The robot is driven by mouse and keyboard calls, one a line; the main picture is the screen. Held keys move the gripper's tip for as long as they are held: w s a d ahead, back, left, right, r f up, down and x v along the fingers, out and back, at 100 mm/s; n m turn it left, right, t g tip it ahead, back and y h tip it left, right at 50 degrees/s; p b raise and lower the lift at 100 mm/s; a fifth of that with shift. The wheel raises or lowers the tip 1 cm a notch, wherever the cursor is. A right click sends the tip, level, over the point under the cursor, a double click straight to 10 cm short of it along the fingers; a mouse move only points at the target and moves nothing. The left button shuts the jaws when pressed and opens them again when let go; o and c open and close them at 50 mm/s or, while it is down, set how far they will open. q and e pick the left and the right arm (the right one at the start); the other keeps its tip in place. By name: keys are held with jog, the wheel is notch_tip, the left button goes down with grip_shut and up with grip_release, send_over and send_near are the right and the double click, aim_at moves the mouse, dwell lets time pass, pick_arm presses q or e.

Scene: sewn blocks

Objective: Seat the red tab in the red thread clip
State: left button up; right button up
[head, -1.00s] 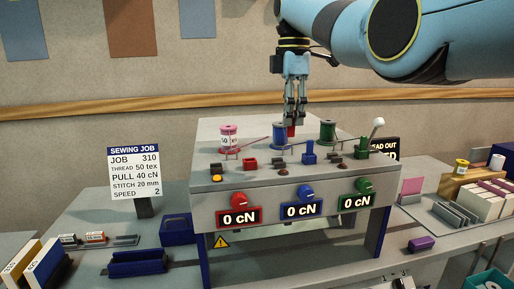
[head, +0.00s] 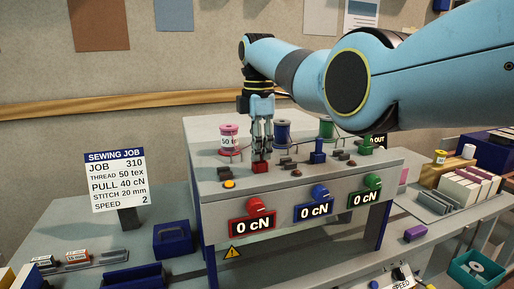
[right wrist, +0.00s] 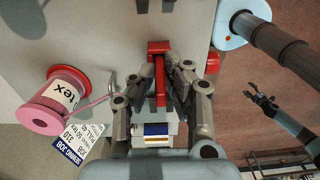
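The red thread clip (head: 261,168) sits on the front left of the grey machine's top; it also shows in the right wrist view (right wrist: 158,47). My right gripper (head: 261,157) points down directly over it. In the right wrist view my right gripper (right wrist: 164,100) is shut on the narrow red tab (right wrist: 160,82). The tab's far end meets or overlaps the clip in that view; I cannot tell how deep it is. In the head view the fingers hide the tab. My left gripper (right wrist: 263,101) shows small in the right wrist view, empty, its fingers apart.
A pink spool (head: 229,140) stands close left of my right gripper, with a blue spool (head: 282,134) behind it to the right. A blue tab (head: 318,150) stands upright in its clip. The red knob (head: 257,206) and display are on the machine's front.

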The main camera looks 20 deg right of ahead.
jog(key=shift+o, duration=1)
jog(key=shift+d, duration=0.15)
jog(key=shift+o, duration=0.7)
jog(key=shift+d, duration=0.1)
jog(key=shift+a, duration=0.2)
jog(key=shift+r, duration=0.4)
notch_tip(320, 180, up, 11)
jog(key=b, duration=0.3)
jog(key=shift+w+f+b, duration=0.1)
jog(key=shift+f+b, duration=0.1)
jog(key=shift+b, duration=0.2)
pick_arm(q)
jog(key=f, duration=0.2)
jog(key=d+f, duration=0.1)
jog(key=f, duration=0.1)
jog(key=shift+w, duration=0.15)
pick_arm(e)
jog(key=shift+r, duration=0.35)
pick_arm(q)
jog(key=shift+r, duration=0.1)
pick_arm(e)
jog(key=shift+d, duration=0.1)
